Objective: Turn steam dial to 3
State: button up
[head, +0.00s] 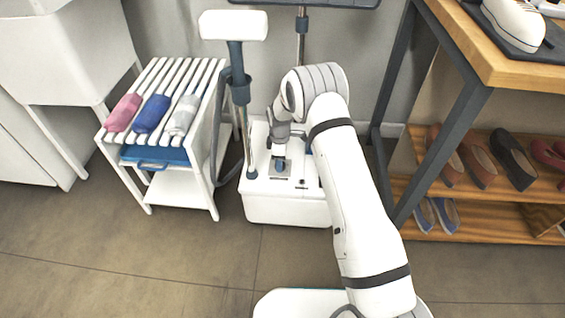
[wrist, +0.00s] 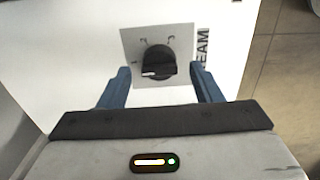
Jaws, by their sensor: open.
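The steam dial (wrist: 158,60) is a dark round knob with a pale pointer mark, set on a grey square plate (wrist: 177,35) on the white steamer. In the wrist view the pointer mark lies toward the knob's lower left. The plate's scale marks are too small to read. My gripper (wrist: 162,82) is open, with one blue finger on each side of the dial, apart from it as far as I can tell. In the head view my gripper (head: 281,165) is above the top of the white steamer base (head: 285,208), and the dial is hidden there.
The steamer's pole and white steam head (head: 234,25) stand just left of my gripper. A white slatted rack (head: 205,80) with folded pink, blue and grey cloths is further left. A wooden shelf (head: 480,226) with shoes and a dark metal frame stands at the right.

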jog(key=shift+f, duration=0.4)
jog(key=shift+c, duration=0.2)
